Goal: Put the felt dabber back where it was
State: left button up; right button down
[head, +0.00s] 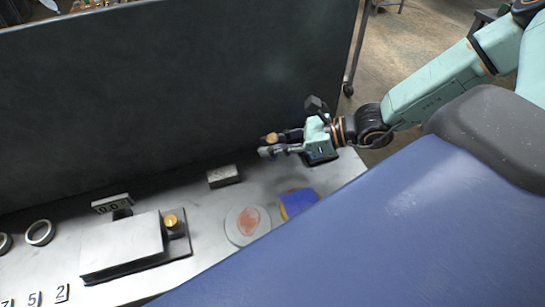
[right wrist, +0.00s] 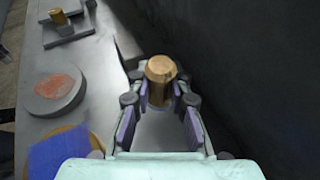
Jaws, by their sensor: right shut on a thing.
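My right gripper (head: 283,145) reaches in from the right above the back of the grey bench (head: 205,235). It is shut on the felt dabber, whose round tan wooden top (head: 272,137) shows between the fingertips. In the right wrist view the dabber (right wrist: 160,69) stands between the finger pads of the right gripper (right wrist: 160,92), apparently held above the bench; its lower end is hidden. A round grey dish with a reddish patch (head: 248,224) lies on the bench, below the gripper in the picture. My left gripper is not in view.
A blue pad with a tan edge (head: 299,203) lies beside the dish. A grey block (head: 223,176) sits near the dark upright panel (head: 180,90) behind the bench. Further left are a scale-like device (head: 122,246) with a brass weight (head: 172,222), a ring (head: 40,232) and number tiles (head: 34,299).

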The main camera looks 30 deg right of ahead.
notch_tip(320, 180, down, 4)
jog(key=shift+a+r+b, duration=0.15)
jog(key=shift+r+b, duration=0.1)
jog(key=shift+b, duration=0.9)
jog(key=shift+r, duration=0.1)
jog(key=shift+f, duration=0.2)
jog(key=c, duration=1.4)
grip_release()
jog(key=shift+o, duration=0.7)
jog(key=shift+r, duration=0.15)
